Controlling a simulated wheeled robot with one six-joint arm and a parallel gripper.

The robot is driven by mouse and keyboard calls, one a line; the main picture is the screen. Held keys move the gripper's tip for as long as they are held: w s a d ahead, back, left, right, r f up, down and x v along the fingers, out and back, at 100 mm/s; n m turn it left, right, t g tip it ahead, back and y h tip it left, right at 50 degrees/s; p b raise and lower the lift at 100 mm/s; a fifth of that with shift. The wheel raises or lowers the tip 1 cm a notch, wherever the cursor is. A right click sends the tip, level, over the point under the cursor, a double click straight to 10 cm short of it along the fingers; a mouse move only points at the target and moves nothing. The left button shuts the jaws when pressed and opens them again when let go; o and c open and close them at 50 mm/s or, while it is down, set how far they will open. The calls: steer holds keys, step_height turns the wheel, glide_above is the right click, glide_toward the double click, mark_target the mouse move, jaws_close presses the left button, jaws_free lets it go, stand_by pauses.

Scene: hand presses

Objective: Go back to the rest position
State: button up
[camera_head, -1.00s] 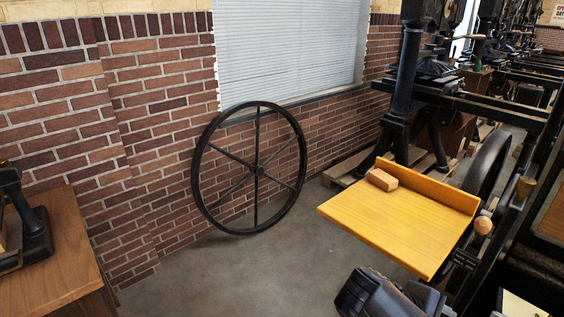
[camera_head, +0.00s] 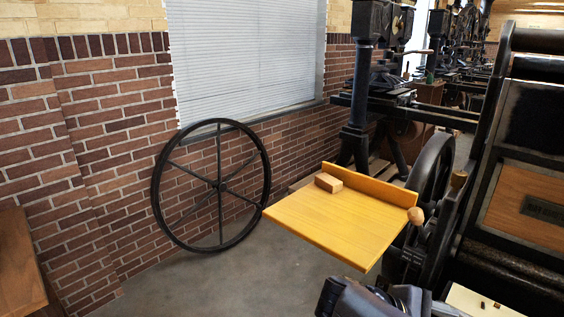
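A dark part of my arm (camera_head: 362,299) shows at the bottom edge, in front of and below the yellow board. No gripper fingers can be made out, so whether they are open or shut is hidden. The yellow wooden board (camera_head: 335,225), with a raised back edge, juts out from the black hand press (camera_head: 520,190) on the right. A small wooden block (camera_head: 328,183) lies on it near the back edge. The arm part looks close to the board's front corner in the picture; the gap cannot be judged.
A large black spoked wheel (camera_head: 219,187) leans against the brick wall (camera_head: 110,150). A brown wooden table (camera_head: 18,262) stands at the left edge. A pale surface with small items (camera_head: 483,303) is at bottom right. Grey floor (camera_head: 215,285) is clear between wheel and board.

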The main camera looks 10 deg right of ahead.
steer(key=shift+w+d+h+b, duration=0.45)
steer(key=shift+w+h+b, duration=0.1)
steer(key=shift+h, duration=0.05)
steer(key=shift+g, duration=0.3)
